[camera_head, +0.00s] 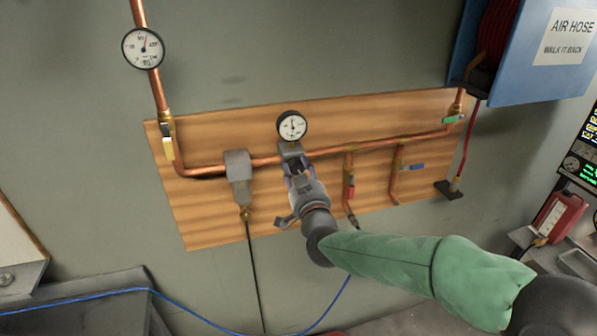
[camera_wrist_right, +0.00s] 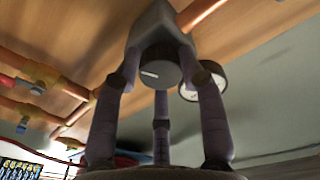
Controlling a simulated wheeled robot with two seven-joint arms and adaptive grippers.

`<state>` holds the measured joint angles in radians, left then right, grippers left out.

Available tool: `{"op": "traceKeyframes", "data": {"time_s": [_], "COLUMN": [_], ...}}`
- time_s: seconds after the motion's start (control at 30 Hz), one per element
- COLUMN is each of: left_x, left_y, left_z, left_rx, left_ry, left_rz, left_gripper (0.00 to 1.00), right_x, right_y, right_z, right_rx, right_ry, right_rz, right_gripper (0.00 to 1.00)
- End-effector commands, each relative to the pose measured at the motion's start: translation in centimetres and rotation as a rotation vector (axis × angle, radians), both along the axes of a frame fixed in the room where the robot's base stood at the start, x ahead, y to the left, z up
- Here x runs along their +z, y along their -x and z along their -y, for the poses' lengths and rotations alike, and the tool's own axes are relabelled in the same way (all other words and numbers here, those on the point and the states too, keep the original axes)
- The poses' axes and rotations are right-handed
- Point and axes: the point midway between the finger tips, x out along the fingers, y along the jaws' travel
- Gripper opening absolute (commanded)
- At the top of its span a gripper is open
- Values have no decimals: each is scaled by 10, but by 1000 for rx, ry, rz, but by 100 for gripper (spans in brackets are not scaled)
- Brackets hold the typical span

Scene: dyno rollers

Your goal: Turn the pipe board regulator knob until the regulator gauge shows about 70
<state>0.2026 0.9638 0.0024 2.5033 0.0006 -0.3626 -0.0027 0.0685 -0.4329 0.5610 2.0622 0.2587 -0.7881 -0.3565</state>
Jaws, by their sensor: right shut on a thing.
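The wooden pipe board (camera_head: 215,217) hangs on the wall with copper pipes across it. The regulator gauge (camera_head: 292,126) is a round white dial above the middle of the pipe; its needle points roughly upward, but its numbers are too small to read. My right gripper (camera_head: 296,172) is just below the gauge, shut on the regulator knob. In the right wrist view the dark knob (camera_wrist_right: 158,73), with a white mark on its face, sits between my fingers under the grey regulator body (camera_wrist_right: 158,27). A finger partly covers the gauge there. My left gripper is not in view.
Another gauge (camera_head: 143,48) is on the upright pipe at upper left. A grey filter unit (camera_head: 239,175) is left of my gripper; red (camera_head: 351,192) and blue (camera_head: 414,167) valve handles are to the right. A blue hose reel box (camera_head: 510,60) is at upper right.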

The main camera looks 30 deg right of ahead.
Motion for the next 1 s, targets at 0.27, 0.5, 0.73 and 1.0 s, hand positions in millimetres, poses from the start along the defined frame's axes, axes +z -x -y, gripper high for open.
{"op": "traceKeyframes", "data": {"time_s": [0.27, 0.5, 0.73, 1.0], "left_x": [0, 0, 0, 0], "left_y": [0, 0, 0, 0], "left_z": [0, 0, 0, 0], "left_rx": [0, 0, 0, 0], "left_ry": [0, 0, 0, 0], "left_rz": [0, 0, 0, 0], "left_gripper": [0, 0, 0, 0], "right_x": [-9, -5, -3, -4], "right_y": [0, 0, 5, 41], "right_z": [-3, -2, -3, -13], "right_rx": [7, 4, 2, 3], "right_ry": [-5, -4, -4, -3], "right_rz": [-18, -11, -6, -5], "right_gripper": [55, 64, 64, 64]}}
